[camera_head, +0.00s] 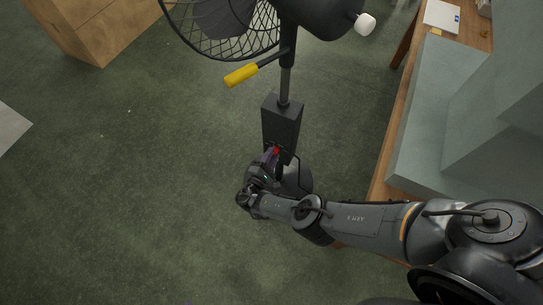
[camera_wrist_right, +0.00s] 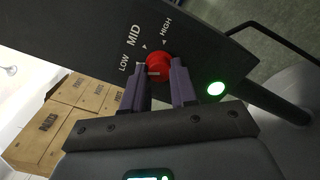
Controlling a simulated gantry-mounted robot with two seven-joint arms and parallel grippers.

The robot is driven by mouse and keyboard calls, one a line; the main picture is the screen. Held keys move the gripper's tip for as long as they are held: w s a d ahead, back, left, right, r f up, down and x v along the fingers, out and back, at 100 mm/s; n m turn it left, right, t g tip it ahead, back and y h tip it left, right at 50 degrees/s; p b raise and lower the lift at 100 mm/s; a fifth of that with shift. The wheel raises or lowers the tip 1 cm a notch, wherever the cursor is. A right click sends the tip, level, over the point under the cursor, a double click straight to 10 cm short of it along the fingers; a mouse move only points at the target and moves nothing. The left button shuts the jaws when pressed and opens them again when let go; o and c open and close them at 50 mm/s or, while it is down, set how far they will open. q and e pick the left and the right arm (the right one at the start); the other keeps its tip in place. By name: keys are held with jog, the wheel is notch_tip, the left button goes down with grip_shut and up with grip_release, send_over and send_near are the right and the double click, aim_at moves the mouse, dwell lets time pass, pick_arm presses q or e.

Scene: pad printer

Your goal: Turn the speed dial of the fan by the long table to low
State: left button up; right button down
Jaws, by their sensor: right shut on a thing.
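The black fan (camera_head: 287,60) stands at the top centre of the head view, with a dark control box (camera_head: 282,118) on its post. The red speed dial (camera_wrist_right: 158,67) is on the box face in the wrist view, near the printed words LOW, MID and HIGH. It shows small and red in the head view (camera_head: 276,150). My right gripper (camera_head: 270,157) is at the lower part of the box. Its purple fingers are shut on the dial, one on each side, in the wrist view (camera_wrist_right: 159,80). A pale mark shows on the dial; its exact setting is hard to read. My left gripper is not in view.
A green light (camera_wrist_right: 216,88) glows beside the dial. A yellow handle (camera_head: 241,75) sticks out from the fan post. A wooden table (camera_head: 401,72) with grey-green blocks (camera_head: 425,130) stands at the right. Cardboard boxes (camera_head: 95,25) are at the upper left.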

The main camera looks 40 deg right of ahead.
dwell(0.3)
jog(key=c, duration=0.9)
grip_release()
jog(key=shift+a, duration=0.1)
jog(key=v, duration=1)
jog(key=shift+s+a, duration=0.2)
jog(key=shift+a, duration=0.1)
